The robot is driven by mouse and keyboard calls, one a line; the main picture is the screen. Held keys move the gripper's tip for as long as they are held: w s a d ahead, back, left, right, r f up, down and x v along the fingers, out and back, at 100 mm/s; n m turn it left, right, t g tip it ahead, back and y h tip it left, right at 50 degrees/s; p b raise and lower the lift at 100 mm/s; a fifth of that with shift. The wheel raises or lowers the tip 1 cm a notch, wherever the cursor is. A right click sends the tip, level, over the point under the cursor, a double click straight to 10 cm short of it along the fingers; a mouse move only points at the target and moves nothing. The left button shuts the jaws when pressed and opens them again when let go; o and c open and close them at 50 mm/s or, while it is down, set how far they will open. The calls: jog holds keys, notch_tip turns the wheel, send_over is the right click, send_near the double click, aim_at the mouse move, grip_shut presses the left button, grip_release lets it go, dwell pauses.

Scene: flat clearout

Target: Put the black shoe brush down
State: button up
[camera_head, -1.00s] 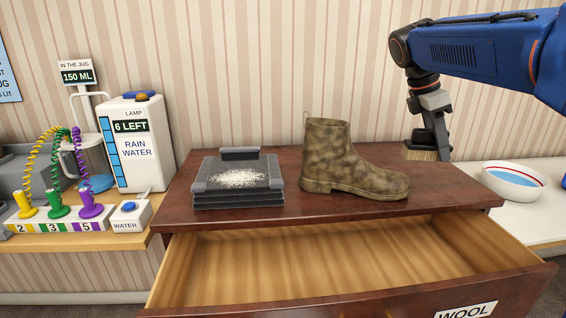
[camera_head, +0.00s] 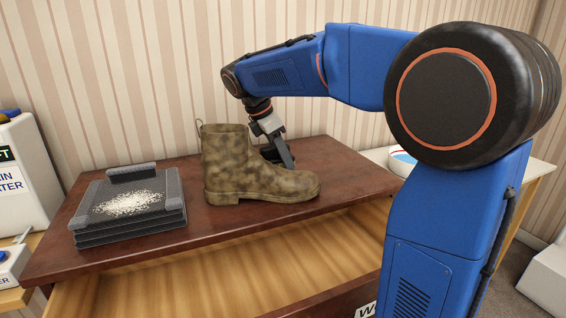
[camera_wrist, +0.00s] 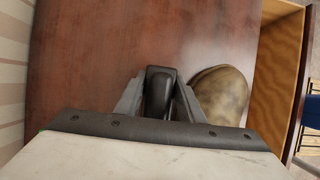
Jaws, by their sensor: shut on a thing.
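My gripper (camera_head: 277,150) points down behind the muddy boot (camera_head: 248,172), over the dark wooden chest top (camera_head: 345,168). In the wrist view my gripper (camera_wrist: 158,84) is shut on the black shoe brush (camera_wrist: 158,96), whose dark back shows between the two fingers. The boot's toe (camera_wrist: 222,92) is just right of the right finger there.
A dark stacked tray (camera_head: 155,222) with white grains stands left of the boot. The open drawer (camera_head: 230,280) juts out in front. A white bowl (camera_head: 402,160) stands at the right, partly behind my arm. The chest top right of the boot is bare.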

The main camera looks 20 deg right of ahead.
jog(key=shift+f, duration=0.8)
jog(key=shift+f, duration=0.15)
jog(key=o, duration=1)
